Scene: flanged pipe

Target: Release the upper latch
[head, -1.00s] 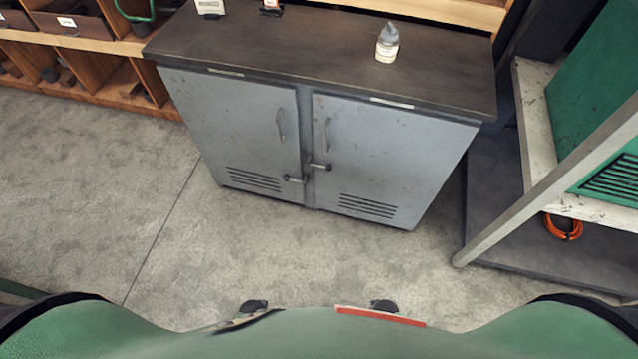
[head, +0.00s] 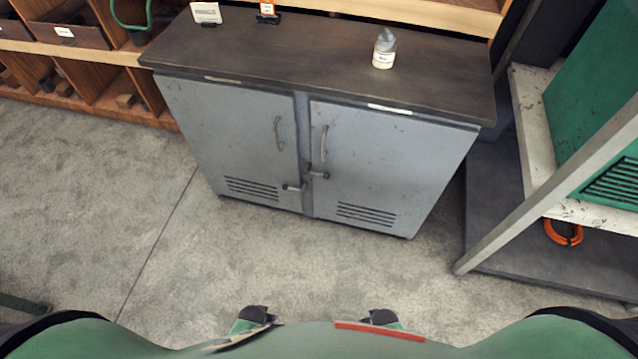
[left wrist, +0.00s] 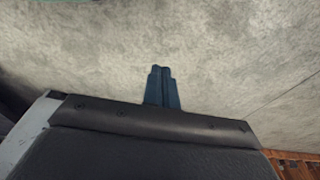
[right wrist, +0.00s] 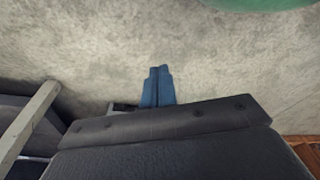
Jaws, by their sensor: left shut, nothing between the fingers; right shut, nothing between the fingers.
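The grey two-door cabinet (head: 372,160) has two small latch handles low near the middle seam. The upper latch (head: 319,174) is at the inner edge of the right door, roughly level. The lower latch (head: 293,188) is at the left door, a little lower and further left. Both doors look closed. My left gripper shows in the left wrist view (left wrist: 161,72), shut and empty over bare floor. My right gripper shows in the right wrist view (right wrist: 160,72), also shut and empty over the floor. Both are apart from the latches, which neither wrist view shows.
A bottle (head: 384,50) and small cards (head: 206,14) stand on the cabinet's dark top (head: 300,55). A wooden shelf (head: 110,60) is at the left. A metal-framed stand (head: 545,190) with an orange coil (head: 563,232) is at the right. The floor before the cabinet is clear.

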